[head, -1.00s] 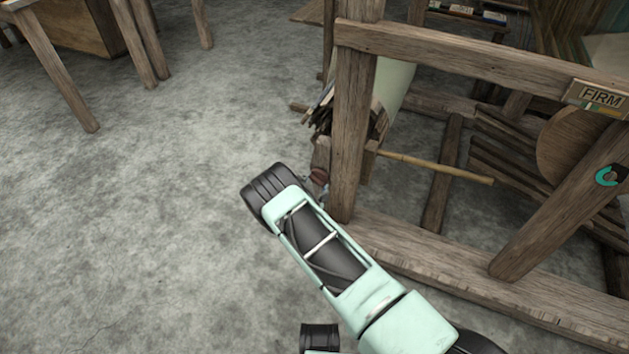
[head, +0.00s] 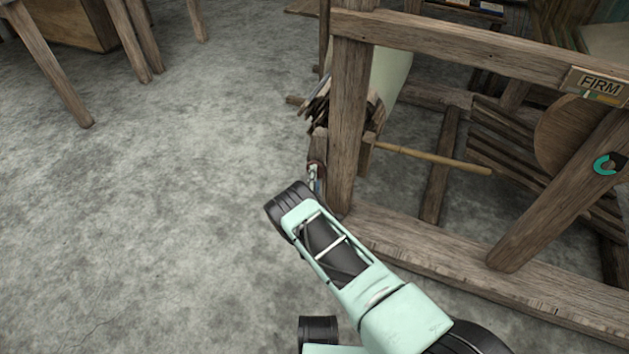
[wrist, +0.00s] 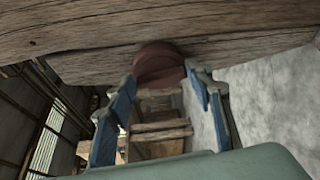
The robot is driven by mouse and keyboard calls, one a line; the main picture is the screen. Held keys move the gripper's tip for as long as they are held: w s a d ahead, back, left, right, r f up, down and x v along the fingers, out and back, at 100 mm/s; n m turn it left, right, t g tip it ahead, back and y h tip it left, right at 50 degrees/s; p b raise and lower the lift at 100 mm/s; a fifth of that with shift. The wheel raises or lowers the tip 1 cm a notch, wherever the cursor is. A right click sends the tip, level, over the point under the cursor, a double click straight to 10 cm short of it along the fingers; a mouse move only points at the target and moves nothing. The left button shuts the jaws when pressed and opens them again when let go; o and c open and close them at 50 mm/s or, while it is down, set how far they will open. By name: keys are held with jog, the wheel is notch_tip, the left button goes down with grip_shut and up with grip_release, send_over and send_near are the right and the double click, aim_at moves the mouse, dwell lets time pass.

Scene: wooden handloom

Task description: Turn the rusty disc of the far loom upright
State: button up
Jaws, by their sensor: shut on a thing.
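The rusty disc (wrist: 160,62) is a small red-brown round piece against a wooden beam of the loom in the wrist view. My gripper (wrist: 160,74) has its two fingers on either side of the disc, closed on its rim. In the head view my gripper (head: 314,182) reaches up to the foot of the loom's near-left post. A little of the disc (head: 316,165) shows there as a reddish spot beside the post. How far the disc is turned is hard to tell.
The loom's post (head: 347,120) stands right beside my gripper. Its lower beam (head: 450,265) runs to the right, and a thin pole (head: 430,160) sticks out above it. A FIRM sign (head: 598,85) is on the upper rail. The concrete floor (head: 180,220) at left is clear.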

jog(key=shift+f+m+t+b, duration=0.2)
jog(key=shift+m+t+b, duration=0.2)
jog(key=shift+m, duration=0.4)
jog(key=o, duration=1.2)
jog(key=shift+c, duration=0.2)
jog(key=shift+s, duration=0.1)
jog(key=s, duration=1.1)
jog(key=shift+s+d, duration=0.25)
jog(key=shift+s, duration=0.15)
